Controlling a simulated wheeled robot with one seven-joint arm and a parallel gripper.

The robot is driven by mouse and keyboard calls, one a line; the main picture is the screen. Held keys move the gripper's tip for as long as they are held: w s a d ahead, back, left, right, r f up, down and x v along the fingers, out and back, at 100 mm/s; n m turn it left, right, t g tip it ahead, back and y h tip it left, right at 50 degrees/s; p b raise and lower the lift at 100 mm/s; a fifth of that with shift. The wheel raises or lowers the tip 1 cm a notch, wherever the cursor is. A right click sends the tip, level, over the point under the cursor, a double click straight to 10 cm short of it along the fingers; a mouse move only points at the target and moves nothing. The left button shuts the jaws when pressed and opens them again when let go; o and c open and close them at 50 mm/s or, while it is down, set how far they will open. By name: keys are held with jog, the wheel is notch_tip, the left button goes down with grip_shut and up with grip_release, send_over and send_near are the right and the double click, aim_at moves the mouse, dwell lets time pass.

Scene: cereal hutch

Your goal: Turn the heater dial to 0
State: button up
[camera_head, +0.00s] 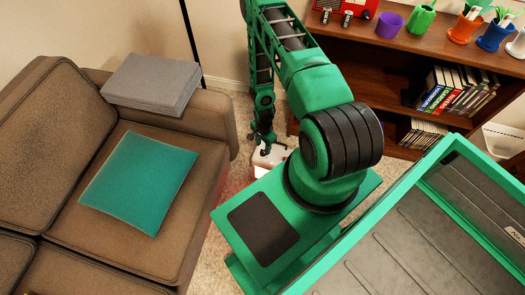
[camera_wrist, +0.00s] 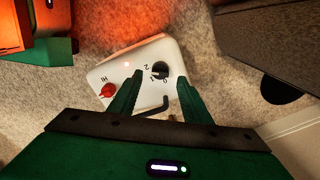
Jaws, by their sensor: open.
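The heater (camera_head: 268,162) is a small white box on the carpet, partly hidden by my arm in the head view. Its white top (camera_wrist: 125,68) shows in the wrist view, with a red knob (camera_wrist: 107,90) beside the letters HI. The black heater dial (camera_wrist: 160,69) has the numbers 2, 1 and 0 around its near side. Its exact setting is too small to tell. My gripper (camera_wrist: 160,76) is open, with one finger on each side of the dial. I cannot tell whether they touch it. In the head view my gripper (camera_head: 263,140) is above the heater.
A brown sofa (camera_head: 190,185) with a teal cushion (camera_head: 140,182) and a folded grey blanket (camera_head: 153,82) stands at left. A wooden shelf (camera_head: 400,62) with books and pots stands at the back right. An orange glow lights the carpet by the heater.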

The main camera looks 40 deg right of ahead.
aim_at(263, 151)
jog(key=shift+f, duration=2.05)
jog(key=c, duration=1)
